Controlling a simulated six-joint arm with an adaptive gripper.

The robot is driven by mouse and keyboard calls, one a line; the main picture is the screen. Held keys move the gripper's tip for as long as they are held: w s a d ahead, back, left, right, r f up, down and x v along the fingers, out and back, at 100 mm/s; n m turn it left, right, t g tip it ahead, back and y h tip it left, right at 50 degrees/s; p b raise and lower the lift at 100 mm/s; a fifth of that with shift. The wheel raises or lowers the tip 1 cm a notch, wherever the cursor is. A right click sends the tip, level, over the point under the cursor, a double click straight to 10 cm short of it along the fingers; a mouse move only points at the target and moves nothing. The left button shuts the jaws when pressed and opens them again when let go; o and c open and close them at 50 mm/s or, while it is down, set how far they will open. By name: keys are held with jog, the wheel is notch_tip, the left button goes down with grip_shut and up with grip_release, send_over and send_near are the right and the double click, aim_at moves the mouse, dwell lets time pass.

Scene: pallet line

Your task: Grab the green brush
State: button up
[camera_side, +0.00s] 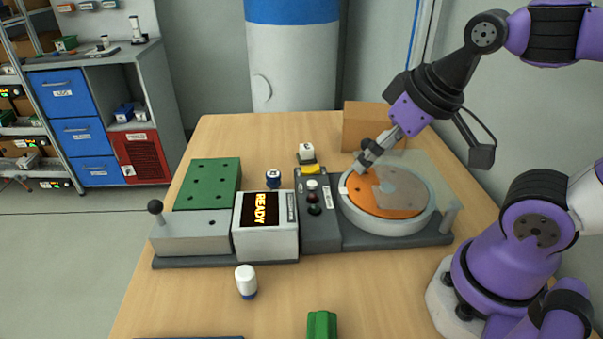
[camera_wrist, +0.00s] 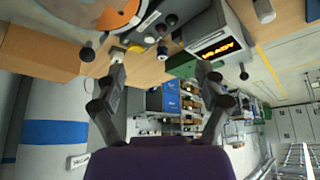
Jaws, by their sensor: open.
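A small green object (camera_side: 321,325), the only likely green brush, lies at the front of the table. The lower picture edge cuts it off, so I cannot tell its full shape. I do not see it in the wrist view. My gripper (camera_side: 366,158) is over the orange disc at the back right of the table, far behind the green object. In the wrist view, the fingers of my gripper (camera_wrist: 161,76) are spread wide with nothing between them.
A round fixture (camera_side: 388,227) with an orange disc, a control box with a READY screen (camera_side: 264,212) and a green holed plate (camera_side: 208,184) fill the table's middle. A white-and-blue piece (camera_side: 246,281) stands in front. A cardboard box (camera_side: 365,125) stands behind my gripper.

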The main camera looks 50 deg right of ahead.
jog(key=a+f+n+g+y, duration=0.2)
jog(key=a+n, duration=0.3)
jog(key=n, duration=0.2)
jog(key=n+g+y, duration=0.2)
jog(key=n+g, duration=0.4)
jog(key=n, duration=1.2)
send_near(323, 331)
jog(key=f, duration=0.1)
jog(key=x, duration=0.5)
jog(key=shift+a, duration=0.2)
jog(key=shift+x, duration=2.8)
jog(key=shift+s, duration=0.15)
jog(key=c, duration=1.3)
